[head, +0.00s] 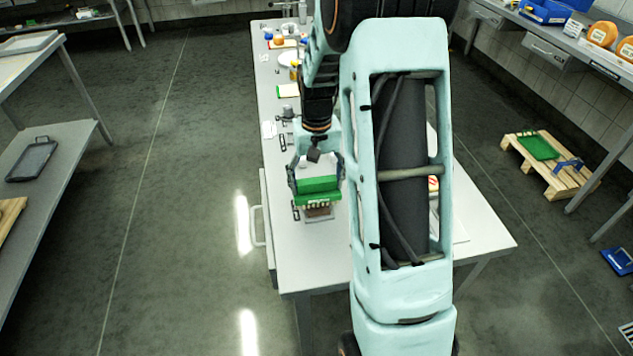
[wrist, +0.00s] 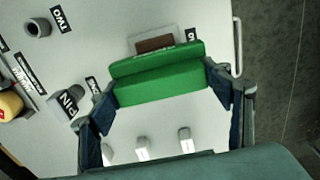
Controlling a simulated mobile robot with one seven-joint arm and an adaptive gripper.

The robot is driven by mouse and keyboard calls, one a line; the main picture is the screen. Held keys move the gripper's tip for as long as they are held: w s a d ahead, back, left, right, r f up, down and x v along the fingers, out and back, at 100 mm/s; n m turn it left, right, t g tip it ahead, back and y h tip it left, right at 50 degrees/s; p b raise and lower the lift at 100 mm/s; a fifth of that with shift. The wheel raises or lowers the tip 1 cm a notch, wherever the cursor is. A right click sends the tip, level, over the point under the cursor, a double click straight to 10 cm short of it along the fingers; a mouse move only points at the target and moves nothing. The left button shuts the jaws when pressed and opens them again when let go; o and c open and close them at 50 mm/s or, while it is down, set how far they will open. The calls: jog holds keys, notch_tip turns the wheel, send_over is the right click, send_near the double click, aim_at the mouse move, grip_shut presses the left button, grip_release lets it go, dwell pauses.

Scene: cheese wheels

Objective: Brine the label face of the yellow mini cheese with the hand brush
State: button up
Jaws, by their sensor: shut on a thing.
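My gripper (head: 317,180) is shut on a green hand brush (head: 318,187), with one finger at each end of the green block. Pale bristles show below the block in the head view. The brush also spans the fingers in the wrist view (wrist: 158,82). It is over the near left part of the table, just beside a small grey plate with a brown patch; I cannot tell if they touch. A yellow round thing with red on it, perhaps the yellow mini cheese (wrist: 10,104), is cut off at the left edge of the wrist view. Its label face is not clear.
The white table (head: 320,255) carries black-and-white labels, a grey cup (wrist: 38,28) and small items at its far end. My arm hides much of its right side. A wooden pallet (head: 550,165) with a green tray stands on the floor at right.

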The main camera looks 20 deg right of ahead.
aim_at(318, 180)
jog(key=shift+f+b, duration=0.4)
jog(key=shift+f, duration=0.15)
dwell(1.4)
jog(key=shift+r+p, duration=2.45)
jog(key=shift+r, duration=1.15)
jog(key=shift+d, duration=0.15)
